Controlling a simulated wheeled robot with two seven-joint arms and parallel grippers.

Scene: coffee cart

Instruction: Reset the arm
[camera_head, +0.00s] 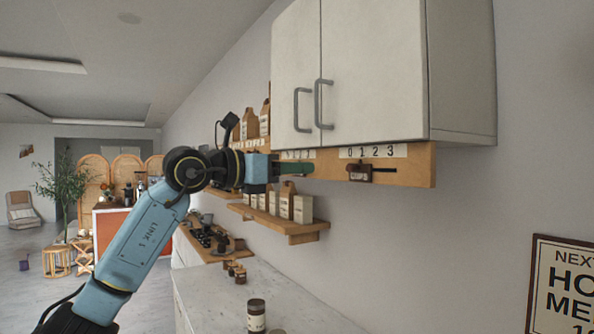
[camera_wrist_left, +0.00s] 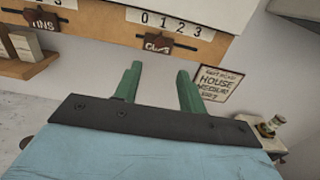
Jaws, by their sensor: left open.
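My left arm reaches up from the lower left in the head view, with its gripper (camera_head: 290,170) in front of the wooden slider board (camera_head: 415,166) under the wall cabinet. In the left wrist view the two green fingers of the left gripper (camera_wrist_left: 158,88) are spread apart with nothing between them. Beyond them are the slider board (camera_wrist_left: 115,22) and a dark red slider tag (camera_wrist_left: 158,43) below the digits 0 1 2 3. The fingers appear apart from the tag. My right gripper does not show.
A white cabinet (camera_head: 375,75) with two grey handles hangs just above the gripper. A wooden shelf (camera_head: 300,229) with several packages is below it. A counter (camera_head: 215,285) holds a dark jar (camera_head: 256,316). A framed sign (camera_head: 562,285) hangs at right.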

